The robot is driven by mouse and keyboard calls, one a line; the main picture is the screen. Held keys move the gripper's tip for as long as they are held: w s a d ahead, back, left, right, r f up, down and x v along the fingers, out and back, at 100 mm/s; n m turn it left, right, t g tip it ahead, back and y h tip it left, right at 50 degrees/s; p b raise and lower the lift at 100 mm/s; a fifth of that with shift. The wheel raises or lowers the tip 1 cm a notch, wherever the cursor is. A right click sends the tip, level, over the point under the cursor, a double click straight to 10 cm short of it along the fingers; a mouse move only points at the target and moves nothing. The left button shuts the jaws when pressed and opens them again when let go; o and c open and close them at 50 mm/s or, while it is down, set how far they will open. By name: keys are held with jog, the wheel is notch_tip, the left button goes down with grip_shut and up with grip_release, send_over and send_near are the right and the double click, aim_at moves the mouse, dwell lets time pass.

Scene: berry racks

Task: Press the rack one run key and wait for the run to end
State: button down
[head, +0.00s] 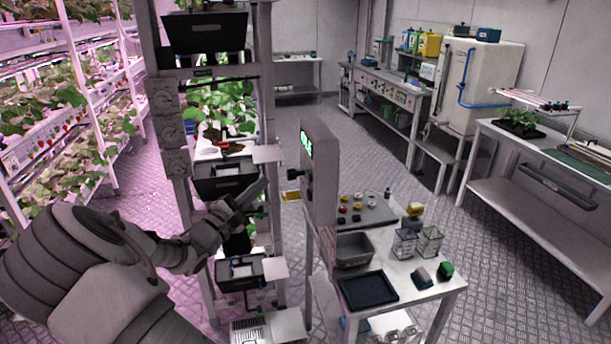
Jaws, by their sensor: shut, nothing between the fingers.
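A white and grey rack (172,188) with several levels of black trays and plants stands left of centre. A grey upright panel (320,165) with a lit green display (307,142) stands just right of it, seen nearly edge-on. A dark knob or button (293,175) sticks out from its left side. My gripper (262,188) is shut and empty in front of the rack's middle level, left of the panel, and appears apart from it. I cannot pick out the run key; it is hidden or too small to tell.
A white table (420,290) right of the panel holds a grey bin (354,249), a dark tray (367,288) and small baskets (430,238). Planted shelves (60,130) line the left. A bench (540,150) stands right. The floor (400,180) between is clear.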

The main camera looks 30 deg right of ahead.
aim_at(309, 176)
jog(key=shift+w+a+r+t, duration=0.1)
jog(key=shift+w+a+t, duration=0.15)
jog(key=shift+a+t, duration=0.15)
jog(key=shift+d, duration=0.2)
jog(key=s+d, duration=0.2)
jog(key=d, duration=0.6)
jog(key=shift+s+d+b, duration=0.15)
jog(key=shift+s+b, duration=0.1)
jog(key=shift+b, duration=0.1)
dwell(1.7)
jog(key=shift+s+d, duration=0.1)
jog(key=shift+d, duration=0.3)
jog(key=shift+s+d+b, duration=0.15)
jog(key=shift+d+b, duration=0.15)
jog(key=shift+d, duration=0.2)
dwell(0.7)
jog(key=shift+a, duration=0.1)
jog(key=shift+w+a, duration=0.25)
jog(key=shift+a, duration=0.5)
